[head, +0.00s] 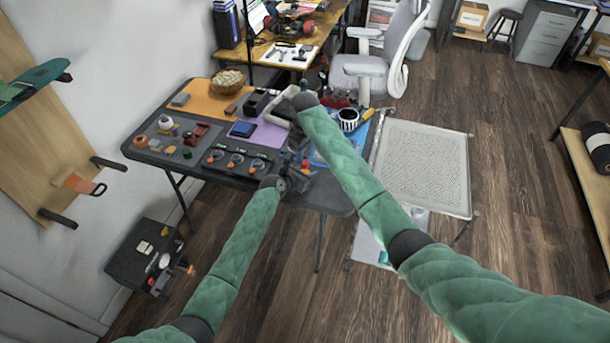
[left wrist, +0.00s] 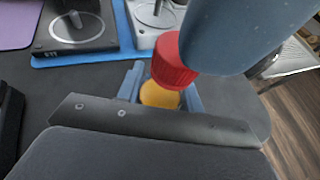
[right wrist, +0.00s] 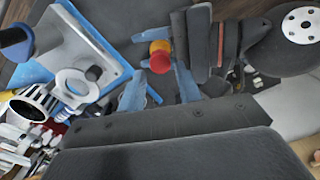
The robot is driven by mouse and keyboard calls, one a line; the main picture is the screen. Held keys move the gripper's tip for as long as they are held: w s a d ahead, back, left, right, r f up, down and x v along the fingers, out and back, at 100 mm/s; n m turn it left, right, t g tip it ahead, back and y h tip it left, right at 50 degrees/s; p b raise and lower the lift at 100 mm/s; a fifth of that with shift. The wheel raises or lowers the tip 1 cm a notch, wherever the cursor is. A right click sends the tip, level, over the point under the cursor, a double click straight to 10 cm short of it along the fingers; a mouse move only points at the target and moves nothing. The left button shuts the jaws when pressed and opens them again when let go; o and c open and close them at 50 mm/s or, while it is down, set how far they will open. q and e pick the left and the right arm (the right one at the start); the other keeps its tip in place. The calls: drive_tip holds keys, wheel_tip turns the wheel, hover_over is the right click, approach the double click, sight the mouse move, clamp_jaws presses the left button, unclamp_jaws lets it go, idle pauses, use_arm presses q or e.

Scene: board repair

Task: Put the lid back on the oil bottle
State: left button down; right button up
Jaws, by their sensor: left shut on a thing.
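The oil bottle shows as a small yellow body (left wrist: 160,95) between the blue fingers of my left gripper (left wrist: 162,88), which is shut on it. The red lid (left wrist: 174,62) is right above the yellow body and looks tilted in the left wrist view; I cannot tell if it is seated. A large blue-grey finger of my right gripper reaches in beside the lid from the upper right there. In the right wrist view the red lid (right wrist: 160,63) is between the spread fingertips of my right gripper (right wrist: 160,76), with visible gaps.
The dark table (head: 137,153) holds a grey mat with small parts, a purple mat and an orange mat. A bowl (head: 228,82) stands at the back. A striped cup (head: 348,120) is right of my right forearm. A white perforated surface (head: 425,165) lies right of the table.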

drive_tip(key=shift+f, duration=1.45)
drive_tip(key=shift+c, duration=0.4)
clamp_jaws()
drive_tip(key=shift+o, duration=1.9)
unclamp_jaws()
drive_tip(key=shift+r, duration=2.3)
